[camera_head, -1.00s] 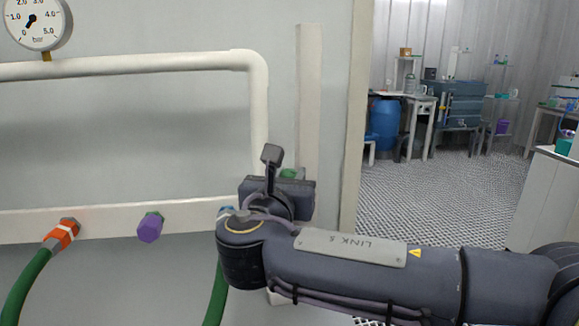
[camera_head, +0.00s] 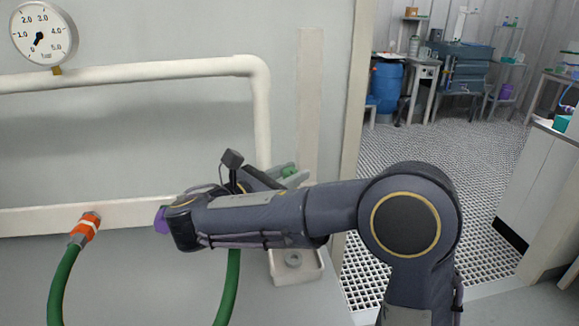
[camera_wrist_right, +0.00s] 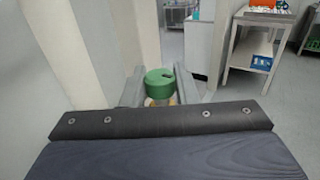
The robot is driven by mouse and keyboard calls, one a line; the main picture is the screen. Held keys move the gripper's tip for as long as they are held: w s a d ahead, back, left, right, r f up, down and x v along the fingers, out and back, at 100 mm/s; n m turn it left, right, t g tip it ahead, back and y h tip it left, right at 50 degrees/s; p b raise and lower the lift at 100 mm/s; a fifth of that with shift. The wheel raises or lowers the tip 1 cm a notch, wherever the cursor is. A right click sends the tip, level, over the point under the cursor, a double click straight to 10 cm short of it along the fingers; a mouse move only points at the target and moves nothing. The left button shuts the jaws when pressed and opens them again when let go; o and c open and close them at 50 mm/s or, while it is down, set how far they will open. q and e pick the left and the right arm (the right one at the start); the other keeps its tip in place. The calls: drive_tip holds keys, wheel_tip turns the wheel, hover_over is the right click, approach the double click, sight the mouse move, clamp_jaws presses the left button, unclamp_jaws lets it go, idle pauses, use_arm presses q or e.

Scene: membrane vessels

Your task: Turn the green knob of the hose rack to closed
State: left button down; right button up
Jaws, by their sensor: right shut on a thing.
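The green knob (camera_wrist_right: 159,83) of the hose rack shows in the right wrist view, between the two fingers of my right gripper (camera_wrist_right: 160,88). The gripper is shut on it. In the head view the knob (camera_head: 289,170) is a small green patch beside the grey fingers of my right gripper (camera_head: 292,177), mostly hidden by my wrist. The rack's pale rail (camera_head: 30,222) runs along the wall at the left. My left gripper is not in view. Which way the knob is turned is hard to tell.
A pressure gauge (camera_head: 44,33) and a white pipe (camera_head: 160,70) are on the wall. A green hose (camera_head: 65,285) hangs from an orange coupling (camera_head: 88,227). A purple fitting (camera_head: 161,220) is partly behind my arm. Open grated floor (camera_head: 440,140) lies to the right.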

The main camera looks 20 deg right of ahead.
idle(0.4)
drive_tip(key=o, duration=1)
drive_tip(key=shift+d, duration=0.1)
drive_tip(key=shift+c, duration=0.2)
drive_tip(key=v, duration=0.8)
drive_tip(key=shift+p, duration=0.4)
drive_tip(key=shift+w, duration=0.1)
